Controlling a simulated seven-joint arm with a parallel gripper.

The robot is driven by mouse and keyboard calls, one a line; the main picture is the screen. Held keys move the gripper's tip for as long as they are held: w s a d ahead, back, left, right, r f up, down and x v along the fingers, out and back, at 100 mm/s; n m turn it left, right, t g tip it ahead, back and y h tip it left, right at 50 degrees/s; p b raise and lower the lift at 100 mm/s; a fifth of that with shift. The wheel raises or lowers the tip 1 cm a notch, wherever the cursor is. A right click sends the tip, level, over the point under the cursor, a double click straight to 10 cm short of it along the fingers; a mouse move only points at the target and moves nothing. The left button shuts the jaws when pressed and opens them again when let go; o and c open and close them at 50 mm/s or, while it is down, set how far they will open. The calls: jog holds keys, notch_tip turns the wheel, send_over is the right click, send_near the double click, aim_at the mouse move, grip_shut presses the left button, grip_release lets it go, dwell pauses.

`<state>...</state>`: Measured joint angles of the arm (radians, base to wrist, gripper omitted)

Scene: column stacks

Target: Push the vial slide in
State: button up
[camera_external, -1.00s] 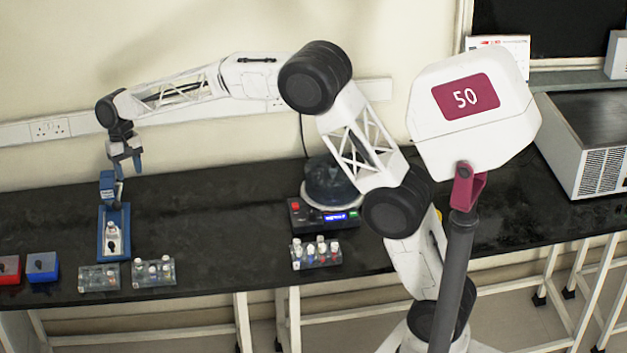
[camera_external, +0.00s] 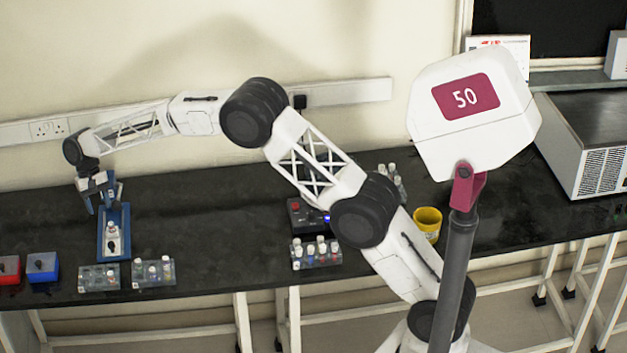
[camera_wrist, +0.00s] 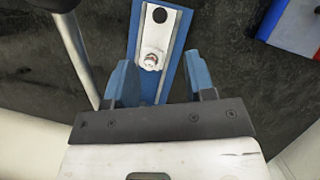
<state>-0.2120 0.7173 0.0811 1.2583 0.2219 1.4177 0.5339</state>
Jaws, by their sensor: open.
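The vial slide is a pale metal strip (camera_wrist: 165,32) in a blue base (camera_wrist: 184,28); the blue base (camera_external: 101,240) also shows at the left of the bench in the external view. A small white-capped vial (camera_external: 112,232) stands upright on the slide; in the wrist view the vial (camera_wrist: 150,60) is seen from above. My gripper (camera_external: 103,198) is low at the back end of the base and partly covers the blue device there. In the wrist view my gripper (camera_wrist: 160,82) is open, its blue fingers on either side of the base. I cannot tell whether they touch it.
Two clear vial racks (camera_external: 99,278) (camera_external: 153,272) stand in front of the base. A red box (camera_external: 8,269) and a blue box (camera_external: 42,266) are at the far left. Another vial rack (camera_external: 316,253) stands by a control unit (camera_external: 303,215). The bench between is clear.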

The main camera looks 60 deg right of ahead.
aim_at(114, 242)
jog(key=shift+f, duration=0.1)
dwell(0.3)
jog(key=shift+x, duration=5.85)
grip_shut()
